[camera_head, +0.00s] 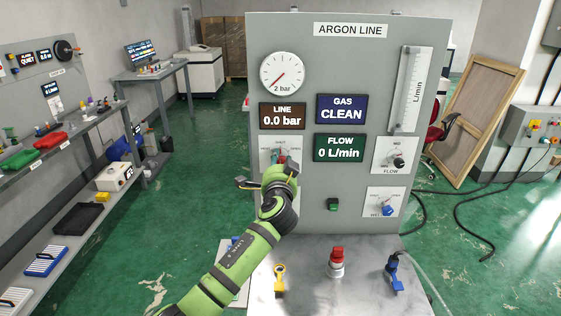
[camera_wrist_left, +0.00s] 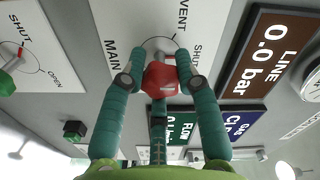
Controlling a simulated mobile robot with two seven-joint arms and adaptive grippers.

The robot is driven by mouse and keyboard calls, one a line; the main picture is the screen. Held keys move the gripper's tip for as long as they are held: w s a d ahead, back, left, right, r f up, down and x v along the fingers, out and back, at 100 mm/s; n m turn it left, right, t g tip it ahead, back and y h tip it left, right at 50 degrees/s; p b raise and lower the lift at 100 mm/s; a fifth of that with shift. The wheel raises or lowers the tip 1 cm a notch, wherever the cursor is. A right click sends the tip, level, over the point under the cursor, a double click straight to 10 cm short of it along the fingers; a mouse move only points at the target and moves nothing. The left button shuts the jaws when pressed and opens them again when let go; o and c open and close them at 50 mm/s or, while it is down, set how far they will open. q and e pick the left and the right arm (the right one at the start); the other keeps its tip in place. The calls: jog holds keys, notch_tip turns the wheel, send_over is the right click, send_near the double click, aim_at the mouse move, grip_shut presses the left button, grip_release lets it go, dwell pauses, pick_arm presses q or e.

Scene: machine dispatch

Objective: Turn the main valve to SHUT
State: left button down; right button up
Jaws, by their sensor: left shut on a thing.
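The main valve's red knob (camera_wrist_left: 160,80) sits on a white plate (camera_wrist_left: 125,22) lettered MAIN, VENT and SHUT. My left gripper (camera_wrist_left: 160,68) is shut on the knob, one teal finger on each side. The fingers hide part of the knob and its dial, and I cannot tell which word it points to. My right gripper is in neither view.
The grey ARGON LINE panel (camera_head: 350,75) shows LINE 0.0 bar (camera_head: 282,116), GAS CLEAN (camera_head: 341,109) and FLOW 0 L/min (camera_head: 339,148). A FLOW knob (camera_head: 397,160) and a blue-handled valve (camera_head: 387,210) are at its right. A red-topped fitting (camera_head: 337,262) stands on the ledge below.

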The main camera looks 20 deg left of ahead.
pick_arm(q)
jog(key=shift+f, duration=0.2)
dwell(0.3)
jog(key=c, duration=0.9)
grip_release()
jog(key=shift+a+r, duration=0.1)
jog(key=v, duration=1.2)
